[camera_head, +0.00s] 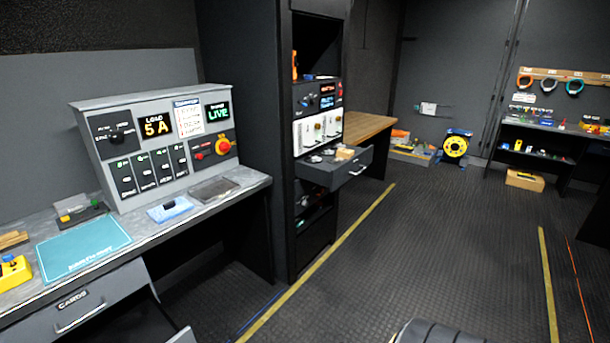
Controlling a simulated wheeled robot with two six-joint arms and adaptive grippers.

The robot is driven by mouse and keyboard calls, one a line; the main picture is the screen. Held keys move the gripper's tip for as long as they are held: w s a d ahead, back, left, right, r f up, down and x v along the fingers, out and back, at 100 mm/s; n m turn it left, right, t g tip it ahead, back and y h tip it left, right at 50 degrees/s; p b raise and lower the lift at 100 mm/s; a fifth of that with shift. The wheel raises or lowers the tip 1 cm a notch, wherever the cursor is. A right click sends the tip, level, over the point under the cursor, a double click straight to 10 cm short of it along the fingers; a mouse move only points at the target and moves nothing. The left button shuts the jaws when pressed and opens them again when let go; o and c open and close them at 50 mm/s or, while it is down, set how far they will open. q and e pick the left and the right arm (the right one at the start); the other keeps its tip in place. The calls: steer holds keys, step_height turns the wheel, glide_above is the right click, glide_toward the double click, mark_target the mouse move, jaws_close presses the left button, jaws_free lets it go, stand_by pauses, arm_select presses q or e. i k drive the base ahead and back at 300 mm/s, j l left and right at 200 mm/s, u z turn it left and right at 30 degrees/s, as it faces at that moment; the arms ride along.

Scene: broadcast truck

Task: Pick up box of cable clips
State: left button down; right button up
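I cannot tell for sure which thing is the box of cable clips. A small tan box (346,153) sits in the open drawer (352,168) of the dark rack, among small grey and white items. A larger brown cardboard box (525,180) stands on the floor under the right-hand bench. No label is readable on either. Neither of my grippers is in view.
The left counter (195,222) holds a control console (155,150), a teal mat (82,247) and a yellow device (14,272). A drawer marked "CARDS" (80,305) is below. The middle floor (420,240) is clear.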

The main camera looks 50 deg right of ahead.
mark_target(342, 152)
steer(key=z, duration=1.95)
